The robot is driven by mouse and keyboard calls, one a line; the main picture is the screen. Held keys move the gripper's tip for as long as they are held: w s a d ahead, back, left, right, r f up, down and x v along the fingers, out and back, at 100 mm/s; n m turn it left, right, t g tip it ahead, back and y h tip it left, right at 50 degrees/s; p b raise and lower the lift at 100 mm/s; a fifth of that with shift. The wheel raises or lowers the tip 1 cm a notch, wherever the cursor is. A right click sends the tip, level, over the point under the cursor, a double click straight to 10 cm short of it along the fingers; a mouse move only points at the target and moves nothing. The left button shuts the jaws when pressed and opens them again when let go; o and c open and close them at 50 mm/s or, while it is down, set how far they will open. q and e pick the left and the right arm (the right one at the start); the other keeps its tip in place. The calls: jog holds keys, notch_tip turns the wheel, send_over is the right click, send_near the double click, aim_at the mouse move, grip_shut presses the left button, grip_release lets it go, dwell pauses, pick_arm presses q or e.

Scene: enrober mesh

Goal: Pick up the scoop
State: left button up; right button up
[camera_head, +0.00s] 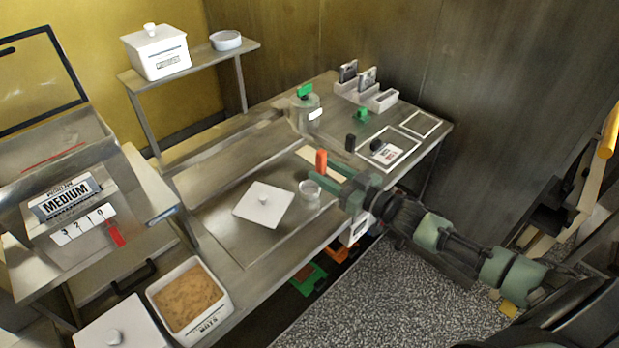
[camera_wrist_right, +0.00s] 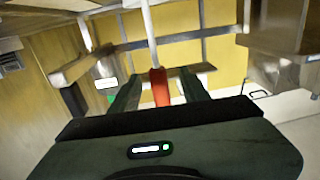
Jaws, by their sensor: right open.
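The scoop's orange handle (camera_head: 321,161) stands up over the steel worktop in the head view. A small pale round cup (camera_head: 310,190) shows just below it; I cannot tell whether the two are joined. My right gripper (camera_head: 326,172) is open at the handle, with its green fingers pointing left. In the right wrist view, the orange handle (camera_wrist_right: 160,88) lies between the two open fingers (camera_wrist_right: 160,82), and a pale shaft runs up beyond it. Contact with the fingers cannot be told. My left gripper is not in view.
A square white lid (camera_head: 262,203) lies on the steel worktop (camera_head: 225,240) to the left. A white tub of brown crumbs (camera_head: 228,297) stands at the front left.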

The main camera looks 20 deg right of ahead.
jog(key=shift+w+a+r+p, duration=0.25)
jog(key=shift+w+p, duration=0.05)
jog(key=shift+w, duration=0.25)
jog(key=shift+w+a+r+p, duration=0.2)
jog(key=shift+w+r+p, duration=0.1)
jog(key=shift+w, duration=0.2)
jog(key=x, duration=0.1)
jog(key=p+x, duration=0.1)
jog(key=x, duration=0.1)
jog(key=shift+w+a+f, duration=0.1)
jog(key=shift+w+f, duration=0.15)
jog(key=shift+w, duration=0.1)
jog(key=c, duration=0.8)
grip_shut()
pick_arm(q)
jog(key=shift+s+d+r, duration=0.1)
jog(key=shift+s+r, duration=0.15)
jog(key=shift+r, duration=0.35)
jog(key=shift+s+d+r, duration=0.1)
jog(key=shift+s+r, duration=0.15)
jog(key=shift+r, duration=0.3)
